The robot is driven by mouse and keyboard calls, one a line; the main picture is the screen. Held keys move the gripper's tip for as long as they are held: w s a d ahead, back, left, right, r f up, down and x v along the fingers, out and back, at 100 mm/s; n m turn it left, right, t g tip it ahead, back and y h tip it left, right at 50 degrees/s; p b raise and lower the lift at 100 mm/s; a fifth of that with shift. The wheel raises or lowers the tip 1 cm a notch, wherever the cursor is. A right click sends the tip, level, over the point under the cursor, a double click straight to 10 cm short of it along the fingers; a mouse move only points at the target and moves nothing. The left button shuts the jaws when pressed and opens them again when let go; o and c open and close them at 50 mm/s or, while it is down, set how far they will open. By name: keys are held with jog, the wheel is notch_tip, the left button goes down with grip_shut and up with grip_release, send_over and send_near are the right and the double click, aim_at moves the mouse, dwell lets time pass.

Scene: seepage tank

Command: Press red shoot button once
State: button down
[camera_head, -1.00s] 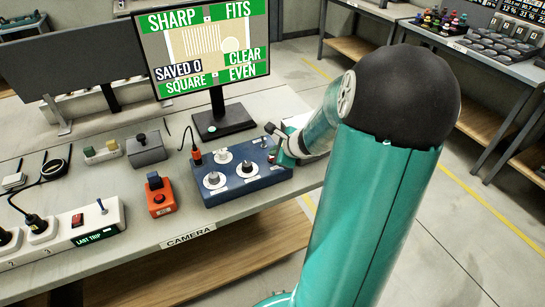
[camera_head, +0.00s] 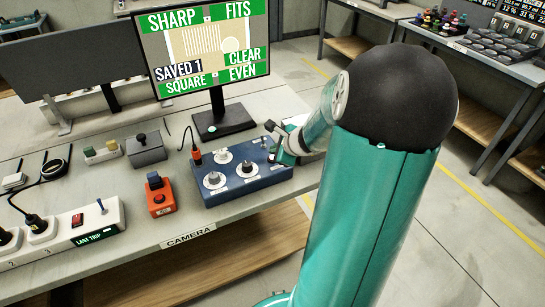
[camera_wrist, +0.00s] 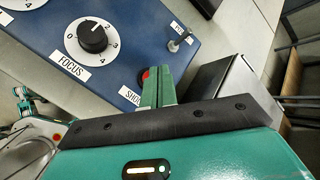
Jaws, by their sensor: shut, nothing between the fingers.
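The blue camera control box (camera_head: 240,190) sits on the bench below the monitor. It also fills the upper left of the wrist view (camera_wrist: 120,14). The red shoot button (camera_wrist: 146,74) shows as a small red part beside my fingertips, next to the partly covered SHOOT label (camera_wrist: 129,95). My gripper (camera_wrist: 157,70) is shut and empty, its green fingers at the button and hiding part of it. I cannot tell whether they touch it. In the head view my gripper (camera_head: 279,157) is at the box's right end. The monitor (camera_head: 205,50) reads SAVED 1.
A black-and-white FOCUS dial (camera_wrist: 93,38) and a metal toggle (camera_wrist: 180,40) stand on the box near my fingers. An orange box (camera_head: 160,197) with a button stands to the left. A white power strip (camera_head: 85,230) lies further left. Open floor lies to the right.

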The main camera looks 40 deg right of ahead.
jog(key=shift+r, duration=0.15)
notch_tip(320, 180, up, 6)
jog(key=shift+f, duration=0.1)
dwell(0.7)
dwell(0.7)
jog(key=s+a+r+n+g+y, duration=0.1)
jog(key=a+r+n, duration=0.2)
jog(key=a+n, duration=0.5)
jog(key=s+a+r+n+g+y, duration=0.1)
jog(key=a+r+n, duration=0.3)
jog(key=a, duration=0.8)
jog(key=s+a+r+n+g+h, duration=0.1)
jog(key=s+a+r+n, duration=0.1)
jog(key=s+a+n, duration=0.9)
jog(key=s+n, duration=0.2)
jog(key=n, duration=0.3)
jog(key=shift+s+r+g, duration=0.25)
jog(key=shift+s+g, duration=0.05)
